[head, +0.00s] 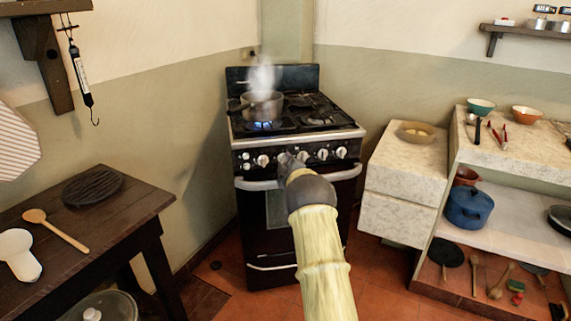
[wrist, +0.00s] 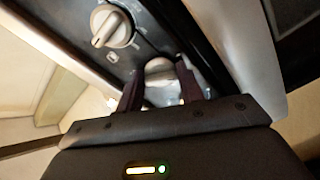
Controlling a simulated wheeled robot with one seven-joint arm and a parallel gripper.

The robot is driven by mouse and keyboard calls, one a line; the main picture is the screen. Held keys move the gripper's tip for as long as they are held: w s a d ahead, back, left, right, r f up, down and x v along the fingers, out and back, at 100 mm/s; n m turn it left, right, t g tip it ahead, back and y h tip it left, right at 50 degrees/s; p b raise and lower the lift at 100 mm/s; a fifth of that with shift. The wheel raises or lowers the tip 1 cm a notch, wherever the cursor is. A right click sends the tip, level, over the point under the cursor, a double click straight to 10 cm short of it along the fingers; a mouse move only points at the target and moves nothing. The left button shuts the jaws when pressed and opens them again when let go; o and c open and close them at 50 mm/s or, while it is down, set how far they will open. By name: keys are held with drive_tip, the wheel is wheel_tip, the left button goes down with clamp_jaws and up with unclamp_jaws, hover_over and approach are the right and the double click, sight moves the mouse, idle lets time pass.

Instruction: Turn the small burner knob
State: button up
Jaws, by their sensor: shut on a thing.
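The black stove (head: 290,210) has a row of pale, round knobs on its front panel. My gripper (head: 287,158) reaches the panel left of its middle in the head view and hides part of the row. In the wrist view, my gripper (wrist: 161,90) has its two dark fingers on either side of a pale knob (wrist: 160,68), shut on it. The knob's lower part is between the fingers. A neighbouring knob (wrist: 113,27) with a raised grip bar is free at the upper left.
A steaming pot (head: 262,105) stands over a blue flame on the stove's left burner. The oven handle (head: 340,174) runs below the knobs. A wooden table (head: 120,210) is at the left, and a pale counter (head: 405,180) is at the right. Open floor lies in front.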

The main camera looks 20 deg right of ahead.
drive_tip(key=shift+m, duration=0.4)
drive_tip(key=m+b, duration=0.1)
drive_tip(key=m, duration=1.3)
drive_tip(key=shift+a+f+m+b, duration=0.15)
drive_tip(key=shift+a+m+b, duration=0.05)
drive_tip(key=shift+m+b, duration=0.15)
drive_tip(key=m, duration=0.3)
drive_tip(key=m+b, duration=0.1)
drive_tip(key=m, duration=0.3)
drive_tip(key=m+b, duration=0.1)
drive_tip(key=m, duration=0.2)
drive_tip(key=shift+a+m, duration=0.1)
drive_tip(key=shift+m, duration=0.25)
drive_tip(key=shift+m+b, duration=0.8)
drive_tip(key=shift+m, duration=1.1)
